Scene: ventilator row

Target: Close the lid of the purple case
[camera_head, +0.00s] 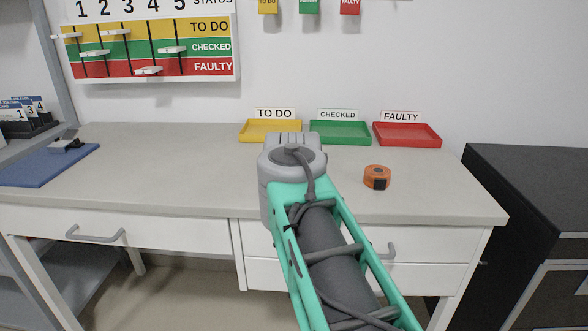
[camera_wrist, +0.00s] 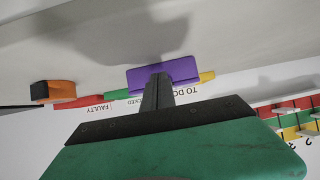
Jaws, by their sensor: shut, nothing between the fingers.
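The purple case (camera_wrist: 178,74) shows in the wrist view as a flat purple rectangle with a darker inset, just beyond my fingertips. I cannot tell how its lid stands or whether the fingers touch it. My gripper (camera_wrist: 159,77) is shut and empty, its fingers overlapping the case's lower edge in this view. In the head view my arm and wrist reach over the bench, and the case and my fingertips are hidden behind them.
On the grey bench (camera_head: 180,160) stand yellow (camera_head: 258,131), green (camera_head: 342,133) and red (camera_head: 408,135) trays along the back. An orange tape measure (camera_head: 377,177) lies right of my wrist. A blue mat (camera_head: 40,168) lies at left. The bench between mat and arm is clear.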

